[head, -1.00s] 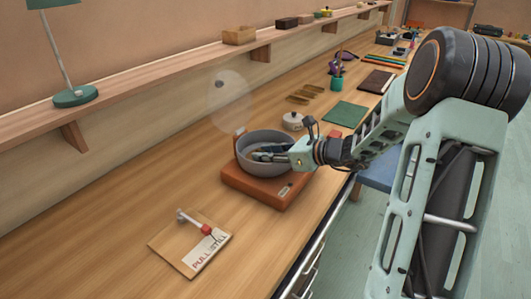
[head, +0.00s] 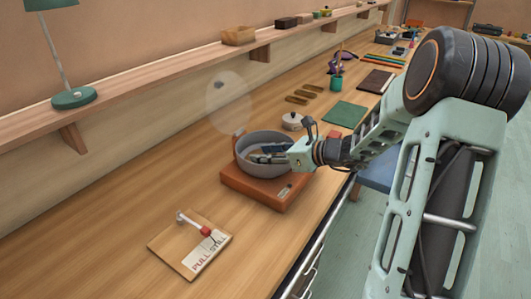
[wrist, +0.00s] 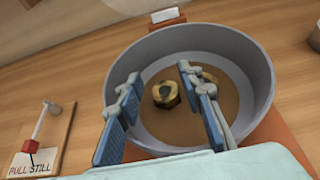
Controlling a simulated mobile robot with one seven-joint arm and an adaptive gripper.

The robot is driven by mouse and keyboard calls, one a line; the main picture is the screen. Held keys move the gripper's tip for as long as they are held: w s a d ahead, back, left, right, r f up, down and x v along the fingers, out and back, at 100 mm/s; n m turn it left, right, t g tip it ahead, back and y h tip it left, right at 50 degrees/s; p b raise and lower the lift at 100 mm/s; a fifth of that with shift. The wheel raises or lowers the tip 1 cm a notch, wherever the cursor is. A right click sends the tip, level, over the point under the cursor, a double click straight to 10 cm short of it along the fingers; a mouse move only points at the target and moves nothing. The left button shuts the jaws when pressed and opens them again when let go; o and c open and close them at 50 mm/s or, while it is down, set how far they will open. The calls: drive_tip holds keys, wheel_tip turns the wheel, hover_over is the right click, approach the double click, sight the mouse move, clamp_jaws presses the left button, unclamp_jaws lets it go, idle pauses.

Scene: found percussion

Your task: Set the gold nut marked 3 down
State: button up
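One nut (wrist: 167,93) lies between the fingers of my gripper (wrist: 158,74), with visible gaps to both. I cannot read a 3 on either. My gripper is open, with its blue-padded fingers reaching into the pot. In the head view, my gripper (head: 266,157) enters the pot (head: 264,168) from the right, and the nuts cannot be made out.
The pot stands on an orange-brown base (head: 251,192) on the long wooden bench. A board with a small lever and a "PULL STILL" label (head: 192,258) lies in front. A lidded white pot (head: 292,121) and a green mat (head: 345,115) are behind. Bench left of the pot is clear.

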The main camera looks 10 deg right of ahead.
drive_tip(key=v, duration=1.2)
drive_tip(key=shift+s+r, duration=0.15)
drive_tip(key=shift+r, duration=0.15)
